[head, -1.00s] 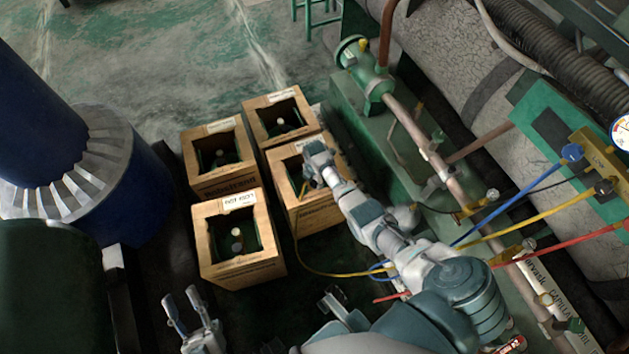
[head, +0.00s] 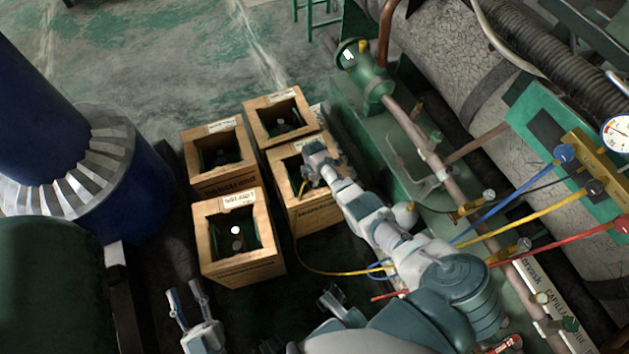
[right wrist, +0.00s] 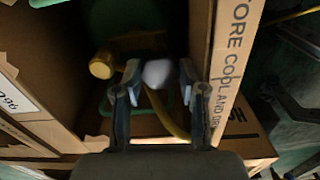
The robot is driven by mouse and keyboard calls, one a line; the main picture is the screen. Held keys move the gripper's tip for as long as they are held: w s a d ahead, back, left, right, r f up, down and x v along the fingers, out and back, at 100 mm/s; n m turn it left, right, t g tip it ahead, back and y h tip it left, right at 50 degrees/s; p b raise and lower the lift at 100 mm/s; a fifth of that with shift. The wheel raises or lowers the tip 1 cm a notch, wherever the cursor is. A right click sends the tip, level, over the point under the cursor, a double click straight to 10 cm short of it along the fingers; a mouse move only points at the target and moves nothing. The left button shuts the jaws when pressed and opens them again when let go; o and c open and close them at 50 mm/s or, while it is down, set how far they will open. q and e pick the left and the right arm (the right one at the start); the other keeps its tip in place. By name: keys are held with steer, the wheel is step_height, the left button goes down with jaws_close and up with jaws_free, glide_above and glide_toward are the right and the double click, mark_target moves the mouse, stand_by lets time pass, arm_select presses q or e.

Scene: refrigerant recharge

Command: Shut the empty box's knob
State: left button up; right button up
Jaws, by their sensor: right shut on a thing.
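My right gripper (head: 316,160) reaches into the wooden box (head: 284,165) that has the yellow hose (head: 297,235). In the right wrist view its two fingers (right wrist: 160,85) are shut on a pale round knob (right wrist: 159,72) inside the box. A brass fitting (right wrist: 103,66) and the hose (right wrist: 168,115) show beside and below the knob. The arm and gripper hide much of this box's inside in the head view. My left gripper (head: 187,300) is open and empty, in front of the front left box. The box labels are too small to read surely.
Three other wooden boxes stand close by: back left (head: 188,155), back right (head: 253,115) and front left (head: 208,240). A green pipe frame (head: 360,130) stands to the right. Blue (head: 500,206) and red (head: 560,246) hoses run from the gauge manifold (head: 590,160).

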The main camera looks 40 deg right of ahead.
steer(key=m, duration=0.2)
steer(key=shift+w+d+r+m, duration=0.1)
steer(key=shift+m, duration=0.3)
steer(key=m, duration=0.4)
steer(key=shift+p, duration=0.3)
steer(key=m, duration=0.7)
steer(key=shift+m, duration=0.4)
steer(key=m, duration=0.4)
steer(key=shift+m, duration=0.3)
arm_select(q)
steer(key=shift+w+f+g, duration=0.2)
steer(key=shift+f+g, duration=0.3)
steer(key=shift+f, duration=0.1)
steer(key=shift+w+f+g, duration=0.15)
steer(key=shift+f+g, duration=0.35)
steer(key=shift+f, duration=0.1)
arm_select(e)
steer(key=shift+w+m, duration=0.1)
steer(key=shift+m, duration=2.1)
